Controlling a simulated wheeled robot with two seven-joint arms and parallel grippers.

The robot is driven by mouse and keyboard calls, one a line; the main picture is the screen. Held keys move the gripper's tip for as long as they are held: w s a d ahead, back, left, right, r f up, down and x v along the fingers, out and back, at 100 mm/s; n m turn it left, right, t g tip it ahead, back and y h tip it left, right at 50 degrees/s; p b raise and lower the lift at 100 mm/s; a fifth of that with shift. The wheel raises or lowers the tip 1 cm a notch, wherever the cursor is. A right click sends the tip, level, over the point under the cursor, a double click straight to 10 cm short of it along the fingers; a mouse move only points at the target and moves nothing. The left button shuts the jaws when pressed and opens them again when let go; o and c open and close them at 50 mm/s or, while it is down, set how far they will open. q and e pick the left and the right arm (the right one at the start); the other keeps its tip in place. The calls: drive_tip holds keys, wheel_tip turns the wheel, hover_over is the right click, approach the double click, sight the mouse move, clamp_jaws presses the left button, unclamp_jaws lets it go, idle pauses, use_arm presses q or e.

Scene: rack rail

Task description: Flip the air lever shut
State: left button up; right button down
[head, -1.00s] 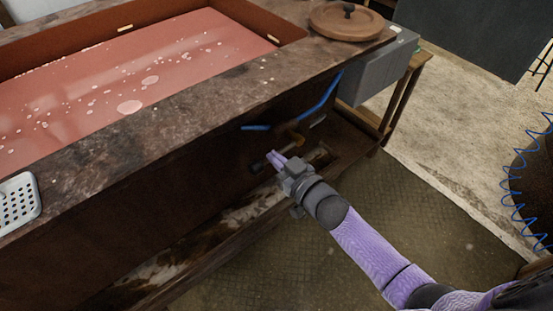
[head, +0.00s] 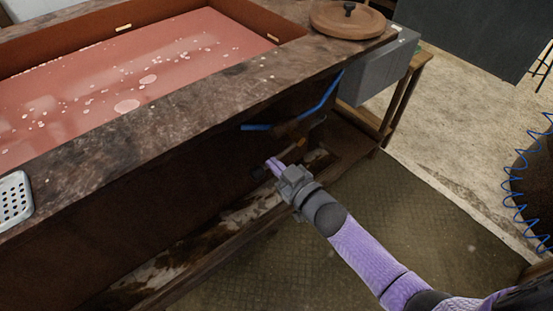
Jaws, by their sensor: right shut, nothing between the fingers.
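My right gripper (head: 273,163) is shut and empty, under the overhang of the basin's rim. Its pale purple fingers point up and left into the shadow at the pipework. A small orange-brown part (head: 299,142), perhaps the lever or its valve, shows just above and to the right of the fingers. A blue strip (head: 256,127) and a blue hose (head: 326,98) run into the same dark fitting (head: 288,128). A dark round end (head: 257,172) lies close to the fingertips; I cannot tell if they touch. Which part is the air lever is unclear. My left gripper is not in view.
The basin (head: 203,98) with pink liquid and a wide stained rim stands above the pipework. A grey box (head: 375,72) hangs at its right end. A round wooden lid (head: 347,19) and a white perforated dish (head: 14,200) sit on the rim.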

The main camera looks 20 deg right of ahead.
use_arm(q)
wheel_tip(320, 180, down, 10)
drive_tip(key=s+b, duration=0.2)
drive_tip(key=b, duration=0.8)
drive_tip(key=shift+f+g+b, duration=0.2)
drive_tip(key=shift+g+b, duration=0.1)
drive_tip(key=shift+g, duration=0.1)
use_arm(e)
drive_tip(key=w+d+f+n, duration=0.2)
drive_tip(key=d+f+n, duration=0.4)
drive_tip(key=n, duration=1)
drive_tip(key=shift+w+d+f+n+t+h, duration=0.25)
drive_tip(key=shift+d+f+n+t+h, duration=0.15)
drive_tip(key=shift+f, duration=0.95)
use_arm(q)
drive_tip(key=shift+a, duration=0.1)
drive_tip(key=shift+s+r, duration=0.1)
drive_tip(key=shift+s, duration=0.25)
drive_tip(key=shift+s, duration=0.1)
